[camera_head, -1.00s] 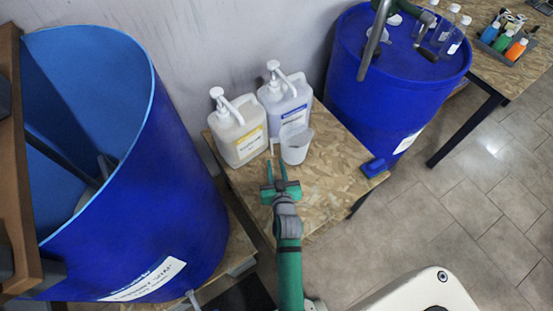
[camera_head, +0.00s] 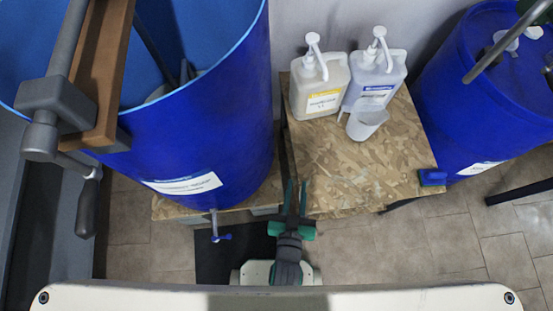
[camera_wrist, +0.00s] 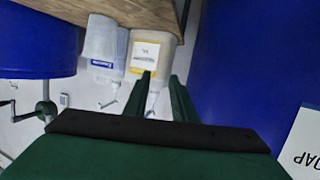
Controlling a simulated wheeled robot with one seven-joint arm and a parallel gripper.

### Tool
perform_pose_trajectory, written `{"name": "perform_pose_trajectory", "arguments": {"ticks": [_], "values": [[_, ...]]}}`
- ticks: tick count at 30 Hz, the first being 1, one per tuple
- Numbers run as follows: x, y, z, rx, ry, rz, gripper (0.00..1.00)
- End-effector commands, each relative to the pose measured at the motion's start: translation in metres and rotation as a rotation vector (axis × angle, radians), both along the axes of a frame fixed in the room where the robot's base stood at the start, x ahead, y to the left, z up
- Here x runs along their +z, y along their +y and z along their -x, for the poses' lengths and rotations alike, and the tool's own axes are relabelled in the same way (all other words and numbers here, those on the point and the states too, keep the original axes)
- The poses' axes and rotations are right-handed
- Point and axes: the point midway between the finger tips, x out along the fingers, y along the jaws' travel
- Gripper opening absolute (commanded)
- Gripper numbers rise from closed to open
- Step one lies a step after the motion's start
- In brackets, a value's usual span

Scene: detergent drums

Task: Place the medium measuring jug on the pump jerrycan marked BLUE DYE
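Two white pump jerrycans stand at the back of the wood-chip table, one with a yellow label (camera_head: 319,84) and one with a blue label (camera_head: 372,84). Their small print is not readable. They also show in the wrist view, blue-labelled (camera_wrist: 103,45) and yellow-labelled (camera_wrist: 152,52). A pale measuring jug (camera_head: 367,124) stands in front of the blue-labelled jerrycan; its size class cannot be told. My gripper (camera_head: 297,188) is open and empty near the table's front left edge, left of and nearer than the jug. Its fingers are apart in the wrist view (camera_wrist: 162,82).
A big open blue drum (camera_head: 215,120) stands left of my gripper, with a blue tap (camera_head: 221,238) low on its front. A closed blue drum (camera_head: 470,110) stands at the right. A blue block (camera_head: 432,177) lies at the table's right corner. The table's front middle is clear.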

Motion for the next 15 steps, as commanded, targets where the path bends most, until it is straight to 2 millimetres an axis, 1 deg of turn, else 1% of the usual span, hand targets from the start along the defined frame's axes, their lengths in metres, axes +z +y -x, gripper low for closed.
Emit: {"name": "perform_pose_trajectory", "arguments": {"ticks": [1,6,10,12,15], "values": [[0.008,0.012,0.019,0.021,0.002,-0.004,0.24],[0.044,0.041,0.065,0.077,-0.013,-0.015,0.24],[0.069,0.055,0.090,0.111,-0.024,-0.026,0.24],[0.079,0.061,0.098,0.125,-0.029,-0.030,0.24],[0.088,0.065,0.105,0.136,-0.034,-0.037,0.24]]}}
